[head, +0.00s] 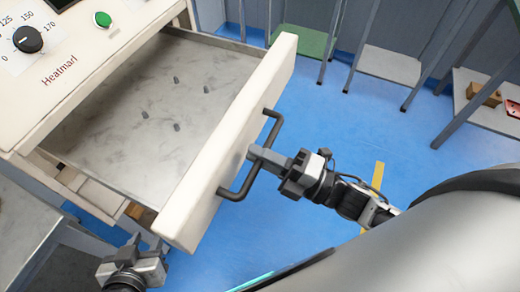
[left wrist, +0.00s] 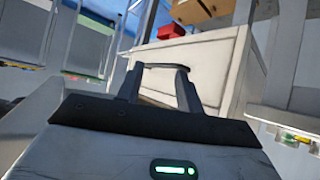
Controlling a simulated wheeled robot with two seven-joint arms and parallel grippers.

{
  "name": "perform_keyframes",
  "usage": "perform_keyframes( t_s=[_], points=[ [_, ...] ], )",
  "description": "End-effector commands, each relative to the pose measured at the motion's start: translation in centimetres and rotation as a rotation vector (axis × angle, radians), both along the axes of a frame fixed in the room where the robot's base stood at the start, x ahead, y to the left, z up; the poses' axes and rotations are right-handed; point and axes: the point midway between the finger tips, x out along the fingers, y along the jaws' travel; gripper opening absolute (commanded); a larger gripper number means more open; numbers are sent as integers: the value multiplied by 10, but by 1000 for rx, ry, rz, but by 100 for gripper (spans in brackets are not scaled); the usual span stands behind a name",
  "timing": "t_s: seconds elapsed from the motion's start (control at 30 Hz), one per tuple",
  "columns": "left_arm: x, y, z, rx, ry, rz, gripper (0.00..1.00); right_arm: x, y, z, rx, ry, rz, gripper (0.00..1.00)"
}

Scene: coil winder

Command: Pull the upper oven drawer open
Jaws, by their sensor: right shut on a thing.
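The upper oven drawer (head: 247,119) is pulled well out from the white oven (head: 50,75) in the head view. Its grey metal floor shows, with several small dark spots on it. A dark bar handle (head: 236,194) is on the drawer's white front. My right gripper (head: 258,155) is shut on the handle near its middle, reaching in from the right. My left gripper (head: 143,252) is low at the left, below the drawer's near corner, with its fingers apart. In the left wrist view its fingers (left wrist: 158,85) also stand apart, with a dark bar visible across their tips.
A knob (head: 27,39) and a green button (head: 103,19) are on the oven's panel. The blue floor (head: 330,130) right of the drawer is clear. Shelves with a small brown box (head: 484,93) stand at the far right. The left wrist view shows a red box (left wrist: 178,31).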

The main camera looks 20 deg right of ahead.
Motion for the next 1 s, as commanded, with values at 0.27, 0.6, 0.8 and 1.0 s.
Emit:
perform_keyframes(
  t_s=[0.27, 0.6, 0.8, 1.0],
  points=[
    [-1, 0, -1, 0, 3, -1, 36, 0, -1, -1, -3, -1, -2, 31],
    [-1, 0, 0, -1, 1, 0, 36, 0, 0, 0, -1, -1, -2, 33],
    [-1, 0, 0, -1, 1, 0, 36, -2, -2, -1, -1, 0, -3, 33],
    [-1, -1, -4, -6, -1, 1, 36, -21, -19, -8, -3, 4, -3, 33]
  ],
)
